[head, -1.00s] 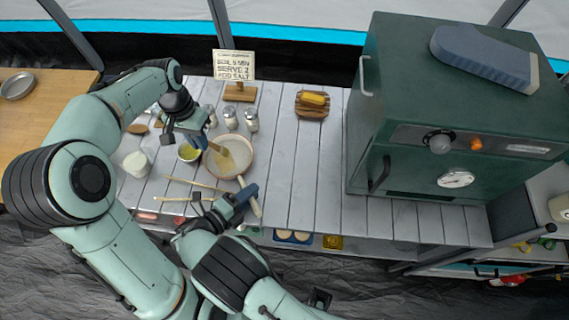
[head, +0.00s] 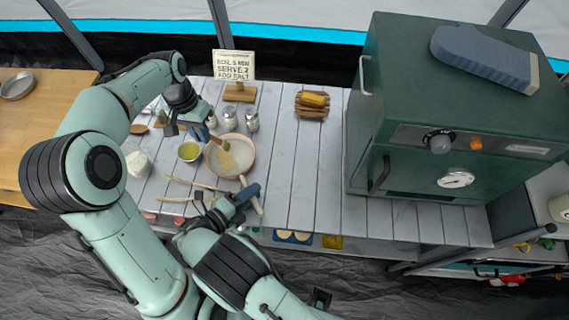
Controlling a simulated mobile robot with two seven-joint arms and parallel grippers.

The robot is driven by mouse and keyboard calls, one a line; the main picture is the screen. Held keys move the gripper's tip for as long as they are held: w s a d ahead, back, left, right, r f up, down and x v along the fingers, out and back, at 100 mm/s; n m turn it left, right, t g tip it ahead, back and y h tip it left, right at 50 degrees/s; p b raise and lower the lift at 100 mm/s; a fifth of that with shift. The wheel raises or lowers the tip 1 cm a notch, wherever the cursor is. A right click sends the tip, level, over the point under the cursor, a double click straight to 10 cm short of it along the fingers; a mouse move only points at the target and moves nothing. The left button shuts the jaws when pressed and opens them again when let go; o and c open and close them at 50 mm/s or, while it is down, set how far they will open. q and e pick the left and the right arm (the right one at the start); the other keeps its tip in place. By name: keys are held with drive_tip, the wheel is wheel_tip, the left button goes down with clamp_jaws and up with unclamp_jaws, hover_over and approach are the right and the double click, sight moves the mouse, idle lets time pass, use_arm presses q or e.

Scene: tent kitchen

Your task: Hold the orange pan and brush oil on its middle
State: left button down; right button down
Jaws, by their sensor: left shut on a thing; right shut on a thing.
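The orange pan (head: 246,168) sits on the slatted table, with a pale inside and an orange-brown rim. Its light handle (head: 258,207) points toward me. My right gripper (head: 243,195) is shut on this handle. My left gripper (head: 192,128) is shut on the brush (head: 224,144), left of and above the pan. The brush head is over the pan's upper middle. A mottled yellowish patch shows just below it; I cannot tell whether it is oil or bristles, or whether the brush touches the pan. A small bowl of yellow-green oil (head: 189,152) stands just left of the pan.
Several shakers (head: 252,120) stand behind the pan. A white jar (head: 138,163) stands left. A large green oven (head: 450,130) fills the right. The table between pan and oven is clear.

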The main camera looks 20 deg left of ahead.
use_arm(q)
drive_tip(key=shift+s+d, duration=2.7)
drive_tip(key=shift+d, duration=0.3)
drive_tip(key=shift+w+a+f, duration=0.1)
drive_tip(key=shift+w+a, duration=1.3)
drive_tip(key=shift+w, duration=0.3)
drive_tip(key=shift+w+a, duration=1.4)
drive_tip(key=shift+w, duration=0.25)
drive_tip(key=shift+r, duration=3.05)
